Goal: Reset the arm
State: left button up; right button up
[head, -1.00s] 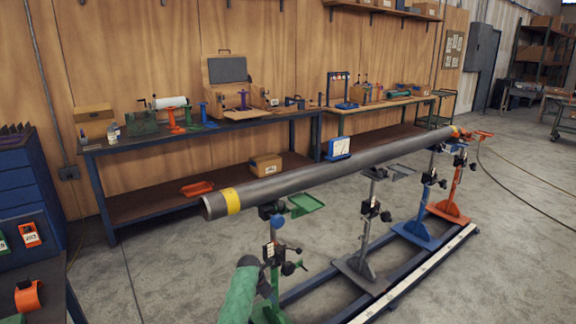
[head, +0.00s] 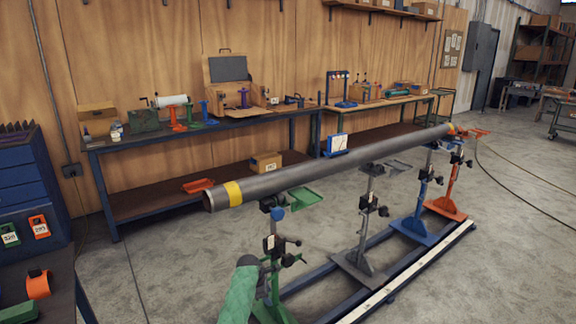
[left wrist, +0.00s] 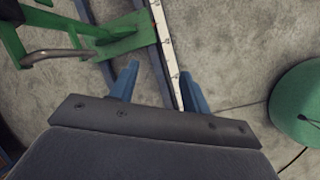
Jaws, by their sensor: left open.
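My left arm (head: 239,292), in a green sleeve, comes in at the bottom of the head view beside the nearest green pipe stand (head: 271,246). Its gripper is small and partly lost against that stand there. In the left wrist view my left gripper (left wrist: 158,80) has two blue fingers spread apart with nothing between them. Beyond the fingers are the floor, a pale measuring strip and a green stand foot (left wrist: 125,35). The long grey pipe (head: 330,163), with a yellow band near its near end, rests on the stands above the gripper. My right gripper is out of view.
A grey stand (head: 365,215), a blue stand (head: 421,200) and an orange stand (head: 452,190) stand along a blue floor rail. Workbenches (head: 200,136) with tools line the wooden wall. A blue drawer cabinet (head: 22,185) is at the left. Floor between bench and stands is clear.

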pick_arm(q)
jog(key=w+a+r+m+t, duration=0.1)
jog(key=w+r+m+t, duration=0.1)
jog(key=r+m, duration=0.55)
jog(key=w+a+r+m+t, duration=0.15)
jog(key=r+m, duration=0.35)
jog(key=r, duration=0.6)
jog(key=s+a+r+m+t+y, duration=0.1)
jog(key=s+a+r+m, duration=0.25)
jog(key=s+m, duration=0.4)
jog(key=s+f+g, duration=0.1)
jog(key=s+f, duration=0.7)
jog(key=s, duration=1.1)
jog(key=s+a+f+g+y, duration=0.1)
jog(key=s+f, duration=0.8)
jog(key=s, duration=1.1)
jog(key=s+f+m+g, duration=0.1)
jog(key=s+f+g, duration=0.2)
jog(key=s+f, duration=0.5)
jog(key=s, duration=1.1)
jog(key=shift+s+a+f, duration=0.2)
jog(key=shift+a+f, duration=0.05)
jog(key=shift+a, duration=0.1)
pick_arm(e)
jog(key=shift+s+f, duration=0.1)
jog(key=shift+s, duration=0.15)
pick_arm(q)
jog(key=shift+g, duration=0.25)
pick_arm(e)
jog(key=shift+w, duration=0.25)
